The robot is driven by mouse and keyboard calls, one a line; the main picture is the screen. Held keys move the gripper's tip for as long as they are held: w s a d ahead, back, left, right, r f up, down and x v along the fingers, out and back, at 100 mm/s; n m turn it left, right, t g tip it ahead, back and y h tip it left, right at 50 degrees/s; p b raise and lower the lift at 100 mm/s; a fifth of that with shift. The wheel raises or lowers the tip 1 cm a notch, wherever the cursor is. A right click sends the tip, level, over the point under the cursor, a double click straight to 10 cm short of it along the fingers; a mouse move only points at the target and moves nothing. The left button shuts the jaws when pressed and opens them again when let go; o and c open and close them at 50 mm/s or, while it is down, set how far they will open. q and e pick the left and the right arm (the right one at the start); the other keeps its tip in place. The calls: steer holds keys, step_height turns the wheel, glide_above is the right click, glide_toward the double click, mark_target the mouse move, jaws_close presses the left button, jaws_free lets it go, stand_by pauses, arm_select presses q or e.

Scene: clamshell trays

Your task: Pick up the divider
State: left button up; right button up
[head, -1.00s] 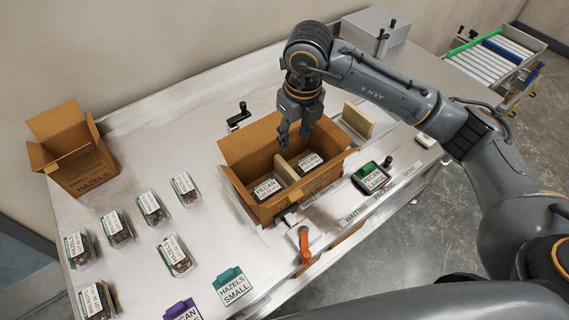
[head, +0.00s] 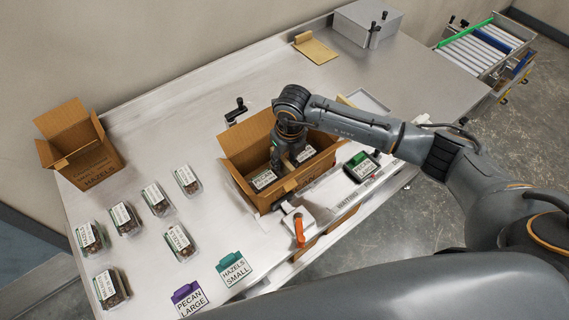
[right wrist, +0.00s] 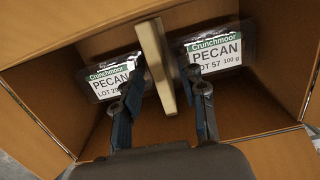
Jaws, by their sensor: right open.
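The tan divider (right wrist: 158,65) stands upright in the open cardboard box, between two clamshell trays labelled Pecan, the left one (right wrist: 118,75) and the right one (right wrist: 215,55). My right gripper (right wrist: 163,88) is down inside the box, open, with one finger on each side of the divider. Gaps show between the fingers and the divider. In the head view my right gripper (head: 281,160) hides most of the divider. The box (head: 238,178) sits on the steel table with its flaps open. My left gripper is not in view.
The box walls (right wrist: 50,105) stand close around my gripper. Several hazel clamshells (head: 178,241) and a Hazels box (head: 92,165) are at left.

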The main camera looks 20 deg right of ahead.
jaws_close()
steer(key=shift+r, duration=0.15)
